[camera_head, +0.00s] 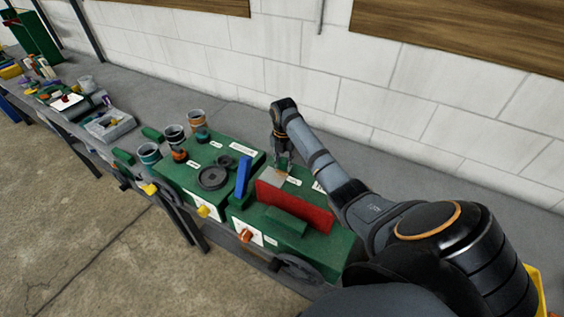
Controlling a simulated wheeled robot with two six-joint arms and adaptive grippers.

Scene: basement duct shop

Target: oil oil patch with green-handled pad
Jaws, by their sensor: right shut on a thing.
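My right arm reaches in from the right over the nearer green machine box. My right gripper (282,153) points down and is shut on the green-handled pad (284,163). Only a small green part shows at the fingertips, and the pad's lower face is hard to make out. Right below it is a pale grey patch (272,177) on the box top, which may be the oil patch. I cannot tell whether the pad touches it. My left gripper is not in view.
A red upright block (294,206) and a blue bar (243,177) stand close by the gripper. A second green box (180,175) with a dark round dial (212,178) is to the left. The wall (290,60) runs behind the bench.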

